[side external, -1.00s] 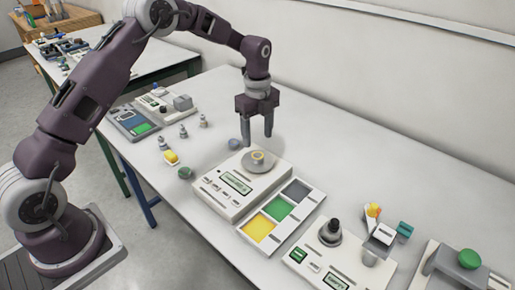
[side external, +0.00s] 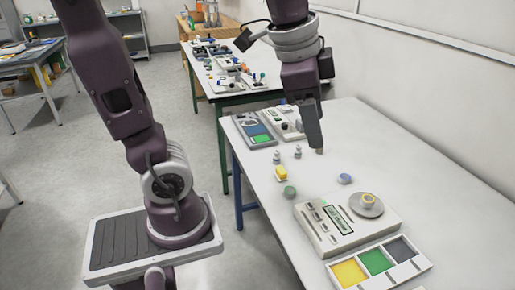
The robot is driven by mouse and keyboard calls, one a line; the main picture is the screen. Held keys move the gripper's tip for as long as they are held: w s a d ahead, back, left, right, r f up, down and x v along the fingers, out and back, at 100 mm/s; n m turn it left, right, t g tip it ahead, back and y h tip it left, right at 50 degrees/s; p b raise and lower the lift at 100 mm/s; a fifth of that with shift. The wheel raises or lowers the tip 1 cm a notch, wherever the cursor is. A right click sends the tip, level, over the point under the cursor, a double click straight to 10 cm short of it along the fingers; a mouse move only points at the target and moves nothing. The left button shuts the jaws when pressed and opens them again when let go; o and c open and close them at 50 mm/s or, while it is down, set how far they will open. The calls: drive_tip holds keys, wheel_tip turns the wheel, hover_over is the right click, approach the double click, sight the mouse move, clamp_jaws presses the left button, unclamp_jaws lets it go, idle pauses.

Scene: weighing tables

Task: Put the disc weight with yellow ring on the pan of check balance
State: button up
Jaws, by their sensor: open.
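A small disc weight with a yellow ring (side external: 368,199) sits on the round grey pan (side external: 378,211) of a white balance (side external: 318,239) with a green display. The display text is too small to read, so I cannot confirm its name. My gripper (side external: 317,147) points down over the table, behind and left of this balance and well apart from the weight. It is open, with one finger largely hiding the other, and nothing shows between them.
A blue disc (side external: 345,178), a green disc (side external: 290,192), a yellow item (side external: 282,174) and two small grey weights (side external: 297,152) stand on the table. A tray with yellow, green and grey squares (side external: 347,284) lies in front. Grey and white devices (side external: 254,131) stand at the far end.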

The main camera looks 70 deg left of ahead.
drive_tip(key=s+f+n+t, duration=0.1)
drive_tip(key=s+f+n, duration=0.2)
drive_tip(key=s+n, duration=0.3)
drive_tip(key=s, duration=0.5)
drive_tip(key=shift+d+f+t, duration=0.2)
drive_tip(key=shift+d+t, duration=0.1)
drive_tip(key=shift+d, duration=0.1)
